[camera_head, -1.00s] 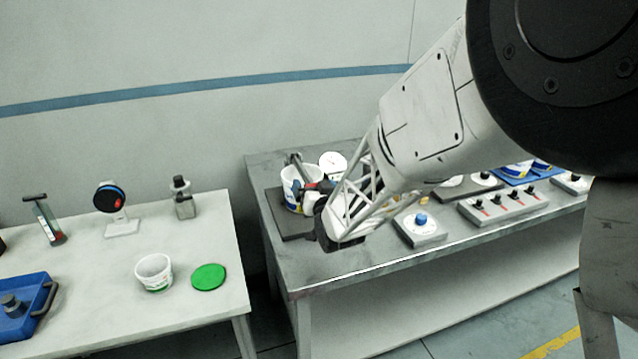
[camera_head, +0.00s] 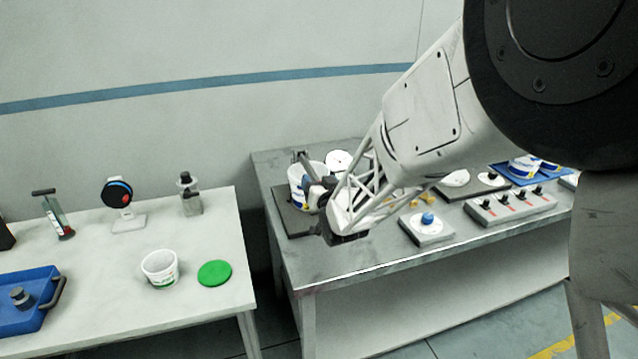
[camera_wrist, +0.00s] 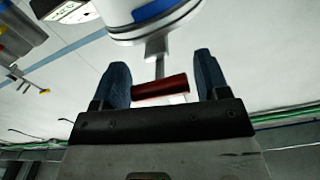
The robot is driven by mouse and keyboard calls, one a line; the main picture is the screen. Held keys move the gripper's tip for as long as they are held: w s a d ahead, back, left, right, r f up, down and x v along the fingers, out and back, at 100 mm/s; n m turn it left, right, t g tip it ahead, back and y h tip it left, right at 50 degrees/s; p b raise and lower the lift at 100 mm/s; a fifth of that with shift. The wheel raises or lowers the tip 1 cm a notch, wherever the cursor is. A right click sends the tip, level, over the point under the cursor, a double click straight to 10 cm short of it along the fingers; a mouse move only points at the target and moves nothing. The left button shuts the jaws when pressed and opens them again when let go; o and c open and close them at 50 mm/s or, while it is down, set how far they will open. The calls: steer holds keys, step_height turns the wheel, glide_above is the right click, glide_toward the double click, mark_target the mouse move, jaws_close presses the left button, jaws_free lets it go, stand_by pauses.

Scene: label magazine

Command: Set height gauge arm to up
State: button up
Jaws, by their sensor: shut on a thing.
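The height gauge seems to be the fixture on a dark base plate (camera_head: 291,222) at the left end of the grey bench, with a grey post (camera_head: 300,160) behind a white tub (camera_head: 297,190). My gripper (camera_head: 316,188) is at the tub's right side and hides part of the fixture. In the wrist view, my gripper (camera_wrist: 161,85) is shut on a dark red handle (camera_wrist: 158,90), which lies crosswise between the blue fingers. A grey bar (camera_wrist: 157,52) runs from the handle toward the white tub (camera_wrist: 150,12). The arm's exact angle cannot be told.
A white dial (camera_head: 338,160) stands behind my gripper. A blue-knob box (camera_head: 427,226) and a switch box (camera_head: 510,207) lie to the right. The left table holds an open tub (camera_head: 160,270), a green lid (camera_head: 214,273) and a blue tray (camera_head: 40,312). The bench's front left is clear.

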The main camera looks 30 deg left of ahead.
steer(key=shift+c, duration=0.6)
steer(key=shift+r, duration=0.15)
